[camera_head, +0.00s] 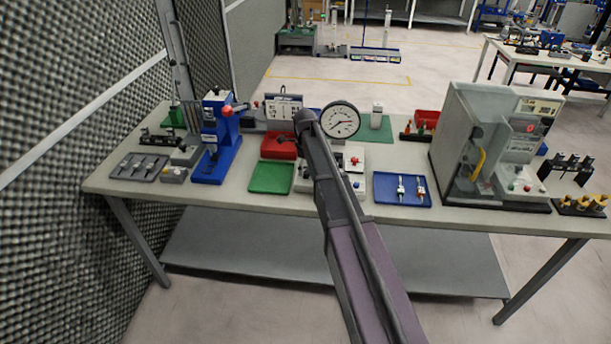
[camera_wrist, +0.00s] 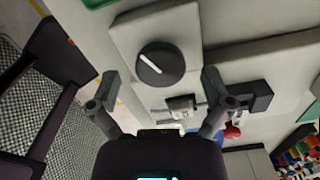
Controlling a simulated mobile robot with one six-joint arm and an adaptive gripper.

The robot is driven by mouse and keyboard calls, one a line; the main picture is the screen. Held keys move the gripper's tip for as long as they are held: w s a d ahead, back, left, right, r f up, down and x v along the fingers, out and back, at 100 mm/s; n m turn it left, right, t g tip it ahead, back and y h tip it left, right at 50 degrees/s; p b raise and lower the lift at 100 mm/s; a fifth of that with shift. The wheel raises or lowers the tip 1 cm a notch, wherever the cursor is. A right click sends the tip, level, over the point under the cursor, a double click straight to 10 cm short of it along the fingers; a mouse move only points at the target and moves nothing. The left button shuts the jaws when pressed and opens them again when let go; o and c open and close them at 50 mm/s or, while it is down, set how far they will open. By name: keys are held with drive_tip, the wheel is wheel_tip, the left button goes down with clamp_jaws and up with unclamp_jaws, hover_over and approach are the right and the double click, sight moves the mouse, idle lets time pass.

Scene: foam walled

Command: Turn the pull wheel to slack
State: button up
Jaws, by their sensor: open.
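In the wrist view, a round dark wheel (camera_wrist: 160,64) with a white line across its face sits on a pale grey block; I take it to be the pull wheel. The line slants from upper left to lower right. My gripper (camera_wrist: 160,82) is open, with one finger to the left of the wheel and one to the right, both apart from it. No slack marking is readable. In the head view my arm hides the wheel, and the fingers cannot be made out. A round white gauge (camera_head: 341,120) stands just right of the arm's end.
The grey workbench (camera_head: 230,199) is crowded. A blue press (camera_head: 216,140) and green tray (camera_head: 271,178) lie left of my arm. A blue tray (camera_head: 402,189) and large grey machine (camera_head: 470,140) lie right. In the wrist view a red knob (camera_wrist: 232,132) is near the right finger.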

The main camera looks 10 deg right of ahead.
drive_tip(key=shift+f+b, duration=0.55)
drive_tip(key=shift+f, duration=0.25)
drive_tip(key=c, duration=1.1)
drive_tip(key=shift+d, duration=0.1)
drive_tip(key=shift+c, duration=0.2)
